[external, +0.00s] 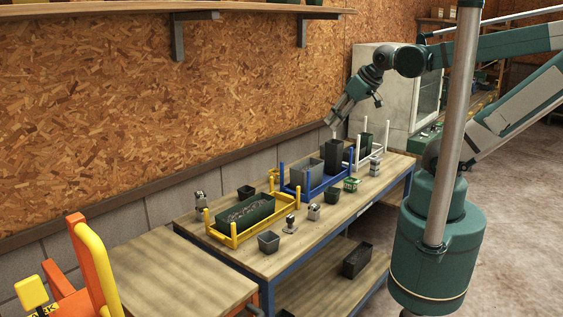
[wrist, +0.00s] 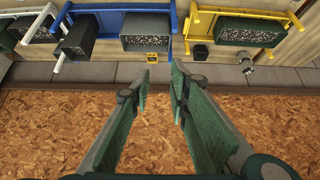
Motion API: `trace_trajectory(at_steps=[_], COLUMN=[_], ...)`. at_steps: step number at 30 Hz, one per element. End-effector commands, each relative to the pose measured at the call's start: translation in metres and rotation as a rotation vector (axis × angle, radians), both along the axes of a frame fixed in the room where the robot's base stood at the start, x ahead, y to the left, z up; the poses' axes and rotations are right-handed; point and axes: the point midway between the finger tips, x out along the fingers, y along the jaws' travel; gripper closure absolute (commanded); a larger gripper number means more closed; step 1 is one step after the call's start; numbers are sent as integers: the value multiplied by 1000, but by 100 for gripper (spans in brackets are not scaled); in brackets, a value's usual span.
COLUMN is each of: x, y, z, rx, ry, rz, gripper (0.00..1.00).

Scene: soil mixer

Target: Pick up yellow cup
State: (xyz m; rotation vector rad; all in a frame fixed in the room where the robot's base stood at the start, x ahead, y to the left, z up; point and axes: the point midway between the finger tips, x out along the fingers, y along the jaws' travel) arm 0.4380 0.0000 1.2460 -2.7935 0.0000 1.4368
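In the external view my gripper (external: 335,120) is raised above the far end of the table, near the wall, apart from the cup.
A blue rack (external: 283,186) with grey and dark bins, a yellow rack (external: 233,243) with a soil-filled planter, and a white rack (external: 406,152) stand on the table. Small dark pots (external: 268,242) stand around them. The particle-board wall (wrist: 250,130) is close to my gripper.

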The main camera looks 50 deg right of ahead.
Motion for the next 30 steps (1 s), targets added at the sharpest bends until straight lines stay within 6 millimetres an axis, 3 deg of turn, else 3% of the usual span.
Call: trace_trajectory(at_steps=[11,30], x=[14,87], y=[-1,-5], z=[3,0], rx=[35,189], ry=[26,154], rz=[-52,-323], gripper=[81,81])
